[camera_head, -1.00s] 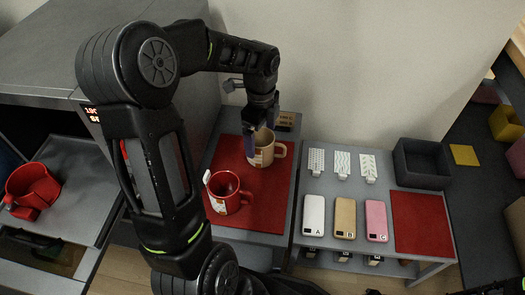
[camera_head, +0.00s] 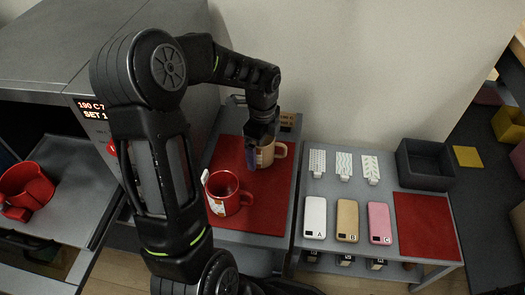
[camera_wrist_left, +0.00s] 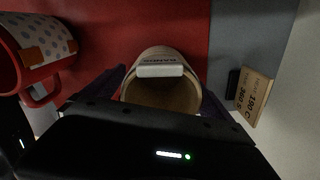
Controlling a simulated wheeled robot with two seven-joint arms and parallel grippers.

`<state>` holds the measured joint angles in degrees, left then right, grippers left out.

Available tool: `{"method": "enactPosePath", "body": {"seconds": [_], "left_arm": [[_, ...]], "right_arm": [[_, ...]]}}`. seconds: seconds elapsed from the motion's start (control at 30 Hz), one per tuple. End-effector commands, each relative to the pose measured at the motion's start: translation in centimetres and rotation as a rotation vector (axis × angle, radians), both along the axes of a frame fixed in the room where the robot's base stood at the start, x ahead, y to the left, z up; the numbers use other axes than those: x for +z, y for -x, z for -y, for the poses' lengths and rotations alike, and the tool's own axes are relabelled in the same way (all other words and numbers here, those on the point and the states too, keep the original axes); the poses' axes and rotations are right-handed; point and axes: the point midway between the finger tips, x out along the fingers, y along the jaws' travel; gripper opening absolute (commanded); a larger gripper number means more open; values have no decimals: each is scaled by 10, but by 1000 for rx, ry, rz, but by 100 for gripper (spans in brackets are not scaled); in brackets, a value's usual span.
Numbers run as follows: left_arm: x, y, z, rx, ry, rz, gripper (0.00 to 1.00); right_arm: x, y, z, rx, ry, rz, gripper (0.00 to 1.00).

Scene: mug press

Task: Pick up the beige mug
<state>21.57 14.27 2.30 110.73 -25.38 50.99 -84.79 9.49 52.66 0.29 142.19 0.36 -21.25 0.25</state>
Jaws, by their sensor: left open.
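The beige mug (camera_head: 267,156) stands on the red mat (camera_head: 225,153), its handle to the right and its upper part partly hidden by my left gripper. My left gripper (camera_head: 257,152) is down at the mug and open. In the left wrist view the mug (camera_wrist_left: 163,88) shows its open mouth and a pale label strip, with the dark fingers (camera_wrist_left: 160,88) on either side of it. I cannot tell whether either finger touches it. My right gripper is not in view.
A red mug (camera_head: 226,194) stands nearer on the same mat, close to my left arm; it also shows in the left wrist view (camera_wrist_left: 35,50). A small tan sign (camera_head: 287,119) stands behind the beige mug. Phone-like cases and a dark bin (camera_head: 425,165) lie on the right table.

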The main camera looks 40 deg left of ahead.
Motion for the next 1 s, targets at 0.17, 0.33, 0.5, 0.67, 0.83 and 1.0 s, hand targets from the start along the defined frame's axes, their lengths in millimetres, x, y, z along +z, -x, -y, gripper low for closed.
{"method": "enactPosePath", "body": {"seconds": [0.17,0.33,0.5,0.67,0.83,1.0], "left_arm": [[0,0,0,0,0,0,96],[1,0,0,0,0,0,96],[1,0,0,0,0,0,89],[1,0,0,0,0,1,76],[1,0,0,0,0,0,62],[1,0,0,0,0,0,48]], "right_arm": [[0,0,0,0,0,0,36],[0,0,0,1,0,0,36],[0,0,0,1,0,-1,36],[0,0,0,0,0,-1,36],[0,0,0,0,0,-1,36],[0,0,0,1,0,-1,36]]}}
